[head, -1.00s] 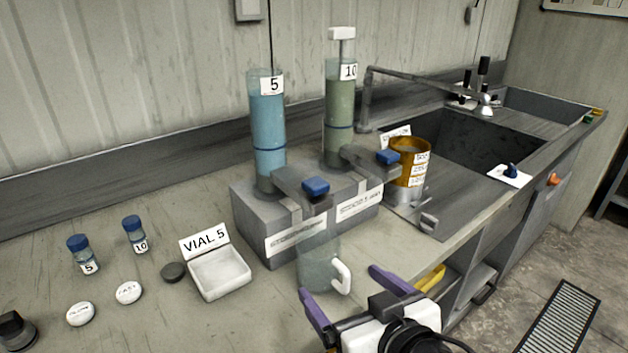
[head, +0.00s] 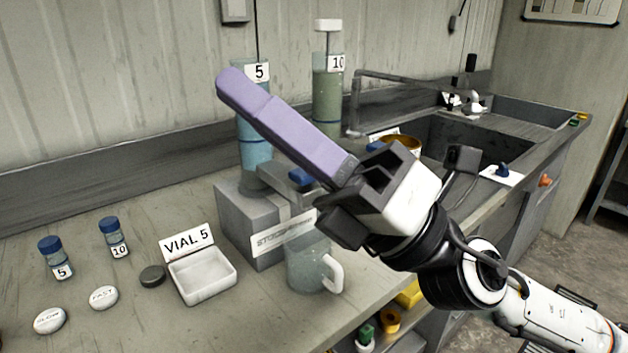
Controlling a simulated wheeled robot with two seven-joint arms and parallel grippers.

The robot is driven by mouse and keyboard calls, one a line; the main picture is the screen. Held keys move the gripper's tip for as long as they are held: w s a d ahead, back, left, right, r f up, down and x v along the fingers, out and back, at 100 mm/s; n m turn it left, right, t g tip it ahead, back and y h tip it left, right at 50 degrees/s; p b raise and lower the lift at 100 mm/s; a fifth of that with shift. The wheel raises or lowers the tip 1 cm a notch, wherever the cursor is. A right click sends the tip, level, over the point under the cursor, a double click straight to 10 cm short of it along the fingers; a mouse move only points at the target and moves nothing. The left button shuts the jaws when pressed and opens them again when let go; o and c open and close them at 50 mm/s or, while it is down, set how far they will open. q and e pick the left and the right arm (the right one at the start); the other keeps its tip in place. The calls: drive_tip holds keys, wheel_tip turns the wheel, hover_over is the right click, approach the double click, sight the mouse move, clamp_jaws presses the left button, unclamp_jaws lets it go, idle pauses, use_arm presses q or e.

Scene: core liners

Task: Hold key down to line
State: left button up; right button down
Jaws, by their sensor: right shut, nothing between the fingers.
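The tall cylinder labelled 5 (head: 255,152) holds blue liquid above a dark blue line. It stands on a grey block (head: 238,222). The blue key (head: 301,177) at its tap is partly covered by my right gripper (head: 228,84). That gripper is shut and empty, its purple fingers raised across the front of cylinder 5. I cannot tell whether it touches anything. The cylinder labelled 10 (head: 327,100) holds green liquid; its blue key (head: 376,146) is mostly hidden. A clear mug (head: 306,268) stands below the first tap. My left gripper is not in view.
Left of the block are a white tray (head: 205,278) with a VIAL 5 sign, vials 5 (head: 56,258) and 10 (head: 113,238), white SLOW (head: 50,320) and FAST (head: 103,298) discs, and a dark disc (head: 152,276). A sink (head: 450,140) is at right.

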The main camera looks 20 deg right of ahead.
drive_tip(key=s+a+f+n+g+b, duration=0.1)
drive_tip(key=s+a+f+n+g, duration=0.3)
drive_tip(key=n, duration=0.7)
drive_tip(key=s+a+r+n+g+b, duration=0.1)
drive_tip(key=s+n+g+b, duration=0.1)
drive_tip(key=n+g, duration=0.6)
drive_tip(key=w+d+f+n+t+h+b, duration=0.2)
drive_tip(key=w+f+n+t+h+b, duration=0.25)
drive_tip(key=n, duration=0.75)
drive_tip(key=w+d+n+t+h, duration=0.3)
drive_tip(key=d+h, duration=0.2)
drive_tip(key=d, duration=0.3)
drive_tip(key=w+d+n+t+h+b, duration=0.1)
drive_tip(key=w+d+n+t+h, duration=0.2)
drive_tip(key=d+h, duration=0.3)
drive_tip(key=d+n+t, duration=0.1)
drive_tip(key=d, duration=0.1)
drive_tip(key=shift+w+d+r, duration=0.3)
drive_tip(key=shift+d+r, duration=0.05)
drive_tip(key=shift+t, duration=0.25)
